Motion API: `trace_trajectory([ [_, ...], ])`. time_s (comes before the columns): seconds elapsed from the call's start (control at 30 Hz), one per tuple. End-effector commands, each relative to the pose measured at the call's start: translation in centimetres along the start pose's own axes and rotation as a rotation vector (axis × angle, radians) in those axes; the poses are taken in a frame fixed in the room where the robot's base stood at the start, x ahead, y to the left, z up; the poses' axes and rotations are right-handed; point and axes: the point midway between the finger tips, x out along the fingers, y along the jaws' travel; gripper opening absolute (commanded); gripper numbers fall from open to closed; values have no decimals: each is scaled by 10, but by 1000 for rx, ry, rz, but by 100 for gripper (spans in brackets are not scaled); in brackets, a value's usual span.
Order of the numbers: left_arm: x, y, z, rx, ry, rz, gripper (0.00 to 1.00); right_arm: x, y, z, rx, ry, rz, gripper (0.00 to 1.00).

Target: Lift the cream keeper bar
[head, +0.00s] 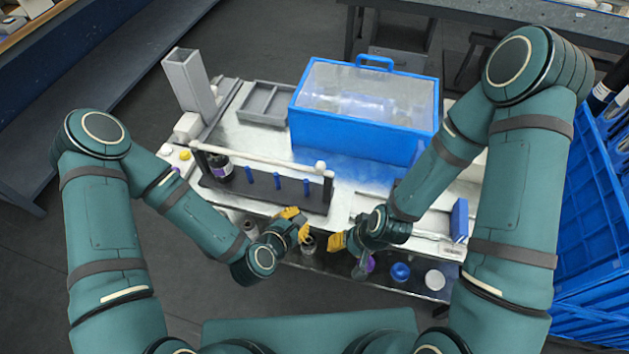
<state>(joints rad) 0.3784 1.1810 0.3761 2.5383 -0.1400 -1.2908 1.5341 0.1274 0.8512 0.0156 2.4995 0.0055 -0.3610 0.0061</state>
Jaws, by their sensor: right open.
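The cream keeper bar (258,157) is a long pale rod with a round knob at its right end. It lies across the tops of the two end posts of a dark rack (262,190). Blue pegs (277,181) stand on the rack below it. My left gripper (298,222), with yellow fingertips, is in front of the rack's right part, apart from the bar; its fingers look spread and empty. My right gripper (345,245) is open and empty, right of the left gripper and away from the bar. Its fingers are partly hidden by its own wrist.
A blue case with a clear lid (365,100) stands behind the rack at right. A grey tray (268,103) and a grey upright column (190,80) are at the back left. A dark bottle (221,167) stands by the rack's left end. Blue crates (595,220) are far right.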

Motion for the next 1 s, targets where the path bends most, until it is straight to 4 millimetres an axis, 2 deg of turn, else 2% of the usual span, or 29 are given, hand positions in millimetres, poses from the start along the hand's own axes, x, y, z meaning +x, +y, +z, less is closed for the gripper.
trace_trajectory([
  [0.1, 0, 10, 10, -315, -53, 112, 0, 4, 1, 2, -1, -3, 0, 47],
  [0.2, -3, 20, 16, -521, -99, 184, 0, 5, 2, 2, -2, -5, -1, 47],
  [0.33, -6, 28, 20, -684, -141, 239, 0, 6, 2, 3, -2, -6, -1, 47],
  [0.47, -6, 32, 20, -737, -157, 258, 0, 9, 3, 4, -2, -7, -1, 47],
  [0.67, 7, 34, 19, -736, -160, 259, 0, 24, 9, 8, -5, -15, -2, 47],
  [0.8, 20, 37, 19, -735, -159, 258, 0, 39, 15, 13, -9, -25, -3, 47],
  [1.0, 56, 50, 24, -734, -158, 258, 0, 37, 14, 12, -9, -23, -3, 47],
])
